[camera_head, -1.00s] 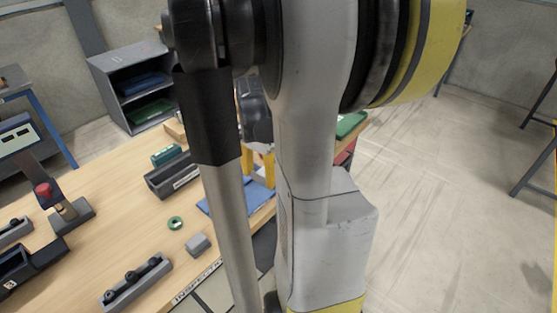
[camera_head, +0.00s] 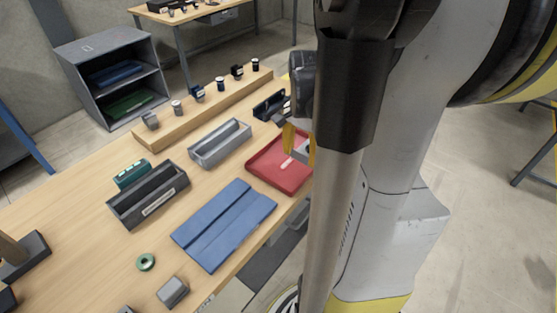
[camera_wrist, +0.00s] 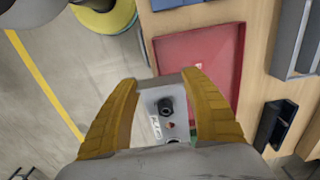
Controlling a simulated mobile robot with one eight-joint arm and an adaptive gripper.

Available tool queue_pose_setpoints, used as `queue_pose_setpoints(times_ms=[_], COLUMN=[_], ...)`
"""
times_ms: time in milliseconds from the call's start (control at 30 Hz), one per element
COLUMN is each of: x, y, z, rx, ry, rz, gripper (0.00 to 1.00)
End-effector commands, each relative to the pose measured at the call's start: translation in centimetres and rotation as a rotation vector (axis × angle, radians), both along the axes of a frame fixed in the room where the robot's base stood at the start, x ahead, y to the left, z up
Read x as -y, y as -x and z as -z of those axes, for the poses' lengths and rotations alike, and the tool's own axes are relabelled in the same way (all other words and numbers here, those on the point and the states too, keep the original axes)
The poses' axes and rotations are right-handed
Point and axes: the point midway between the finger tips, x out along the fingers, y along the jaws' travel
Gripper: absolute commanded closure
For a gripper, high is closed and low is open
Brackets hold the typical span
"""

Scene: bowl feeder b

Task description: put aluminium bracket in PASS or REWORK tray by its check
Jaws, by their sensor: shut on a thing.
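My gripper (camera_head: 300,150) has its yellow fingers closed on a grey metal bracket (camera_wrist: 164,108). In the wrist view the bracket sits between both fingertips, with a dark round feature, a small red spot and a pale label on its face. In the head view the bracket (camera_head: 303,152) is partly hidden by the fingers and my arm. The red tray (camera_head: 262,172) lies on the bench just below and left of the gripper. In the wrist view the red tray (camera_wrist: 200,50) is beyond the bracket; its near part is hidden by the gripper. No writing is legible on it.
A wooden ledge (camera_head: 190,112) carries several small items. My arm hides the bench's right side.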

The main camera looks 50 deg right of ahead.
Motion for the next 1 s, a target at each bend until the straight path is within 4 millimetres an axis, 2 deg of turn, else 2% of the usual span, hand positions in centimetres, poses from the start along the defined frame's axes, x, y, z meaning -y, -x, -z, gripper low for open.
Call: queue_pose_setpoints(times_ms=[33, 200, 400, 567, 800, 1000], x=[-0.4, -1.8, -2.7, -2.9, -2.9, -2.9], y=[-1.3, -5.0, -7.8, -8.3, -8.3, -8.2], z=[1.2, 3.6, 5.2, 5.9, 9.4, 9.3], rx=[0.0, 0.0, 0.0, 0.0, 0.0, 0.0], ry=[0.0, 0.0, 0.0, 0.0, 0.0, 0.0], rz=[-0.005, -0.005, -0.001, 0.002, 0.002, 0.002], gripper=[0.79, 0.79, 0.8, 0.8, 0.8, 0.8])
